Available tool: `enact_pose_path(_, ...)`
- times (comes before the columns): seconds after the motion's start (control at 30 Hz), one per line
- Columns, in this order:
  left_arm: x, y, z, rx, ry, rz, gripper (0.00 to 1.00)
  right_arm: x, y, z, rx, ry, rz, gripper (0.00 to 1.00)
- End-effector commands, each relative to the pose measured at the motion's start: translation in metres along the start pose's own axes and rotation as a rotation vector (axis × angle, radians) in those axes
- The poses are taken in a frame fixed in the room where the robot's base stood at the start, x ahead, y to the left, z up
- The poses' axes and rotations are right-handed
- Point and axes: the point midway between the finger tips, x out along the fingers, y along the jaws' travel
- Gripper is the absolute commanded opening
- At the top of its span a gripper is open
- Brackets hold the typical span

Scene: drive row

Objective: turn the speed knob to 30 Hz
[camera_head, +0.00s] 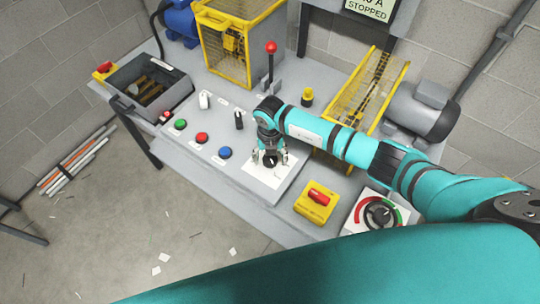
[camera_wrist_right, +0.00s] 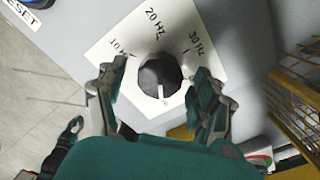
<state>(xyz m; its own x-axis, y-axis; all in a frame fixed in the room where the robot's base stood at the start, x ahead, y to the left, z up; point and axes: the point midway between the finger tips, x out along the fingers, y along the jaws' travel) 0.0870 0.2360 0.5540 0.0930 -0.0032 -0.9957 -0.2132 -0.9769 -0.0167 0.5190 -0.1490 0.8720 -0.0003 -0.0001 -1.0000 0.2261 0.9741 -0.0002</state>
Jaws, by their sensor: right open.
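The speed knob (camera_wrist_right: 160,72) is dark and round, on a white plate (camera_wrist_right: 105,48) printed 10 Hz, 20 Hz and 30 Hz. In the right wrist view its pale pointer line lies on its lower half, toward my palm and away from the 20 Hz label. My right gripper (camera_head: 270,157) is open over the knob. Its fingers stand on either side, with visible gaps between them and the knob in the right wrist view. In the head view the knob (camera_head: 270,161) is partly hidden by the gripper.
Green, red and blue buttons (camera_head: 225,152) and two small switches are left of the plate. A yellow box with a red handle (camera_head: 315,203) and a red-green dial (camera_head: 380,213) are to the right. A red-knobbed lever (camera_head: 271,65) and yellow mesh guard (camera_head: 365,95) stand behind.

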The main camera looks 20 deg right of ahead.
Motion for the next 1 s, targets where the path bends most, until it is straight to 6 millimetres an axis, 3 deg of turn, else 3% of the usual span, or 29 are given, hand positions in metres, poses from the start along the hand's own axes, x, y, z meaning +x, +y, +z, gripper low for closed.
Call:
enact_pose_path(0.1,0.0,0.0,0.0,0.0,0.0,0.0,0.0,0.0,0.0,0.0,0.0,0.0,0.0,0.66)
enact_pose_path(0.5,0.0,0.0,0.0,0.0,0.0,0.0,0.0,-0.001,0.0,0.0,0.0,0.0,0.0,0.14)
enact_pose_path(1.0,0.016,0.001,0.002,0.0,-0.001,0.001,0.0,0.002,0.0,0.001,-0.14,-0.003,-0.001,0.13)
